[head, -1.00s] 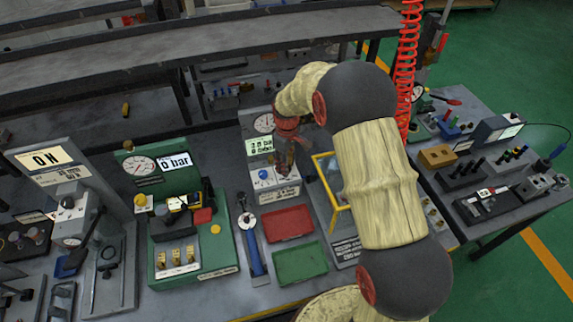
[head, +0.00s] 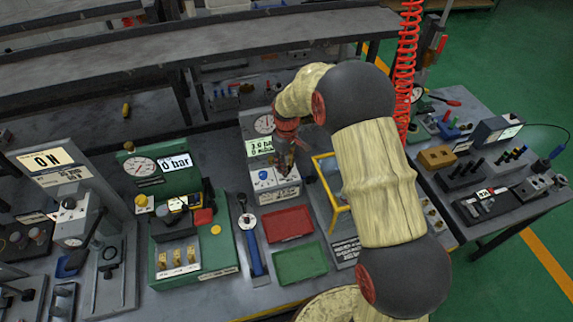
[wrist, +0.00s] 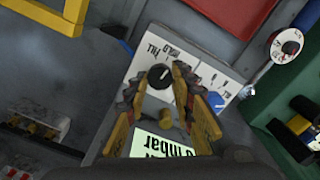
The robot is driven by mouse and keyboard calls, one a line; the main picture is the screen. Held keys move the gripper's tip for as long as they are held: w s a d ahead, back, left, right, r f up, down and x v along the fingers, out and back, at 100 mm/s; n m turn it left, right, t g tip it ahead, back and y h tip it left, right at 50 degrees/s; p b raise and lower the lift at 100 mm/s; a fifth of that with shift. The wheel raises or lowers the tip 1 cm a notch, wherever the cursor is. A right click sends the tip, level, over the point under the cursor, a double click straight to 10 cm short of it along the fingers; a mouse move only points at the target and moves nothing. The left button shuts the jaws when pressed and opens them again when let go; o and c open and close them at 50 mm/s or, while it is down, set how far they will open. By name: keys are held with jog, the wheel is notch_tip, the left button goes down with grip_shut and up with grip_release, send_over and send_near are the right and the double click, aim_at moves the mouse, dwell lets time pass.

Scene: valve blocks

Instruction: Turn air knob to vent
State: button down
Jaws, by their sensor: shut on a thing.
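The air knob (wrist: 160,76) is black with a white mark and sits on a white panel (wrist: 198,68) with FILL and HOLD labels, upside down in the wrist view. The rest of its lettering is partly hidden by a finger. My gripper (wrist: 157,88) has its two serrated fingers on either side of the knob and is shut on it. In the head view my gripper (head: 287,160) reaches down to the right part of the white box (head: 272,187) and hides the knob there. A green-lit display (head: 259,147) stands behind it; its mbar text shows in the wrist view.
A blue knob (head: 264,175) sits on the same box, close to one finger. A yellow frame (head: 332,190) stands just right. Red (head: 289,223) and green (head: 300,263) trays lie in front. A round gauge (head: 263,125) is behind.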

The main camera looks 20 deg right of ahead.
jog(key=m+p, duration=0.1)
jog(key=m, duration=0.3)
jog(key=shift+m+p, duration=0.45)
jog(key=shift+m, duration=1.15)
jog(key=c, duration=1.5)
grip_release()
notch_tip(320, 180, up, 12)
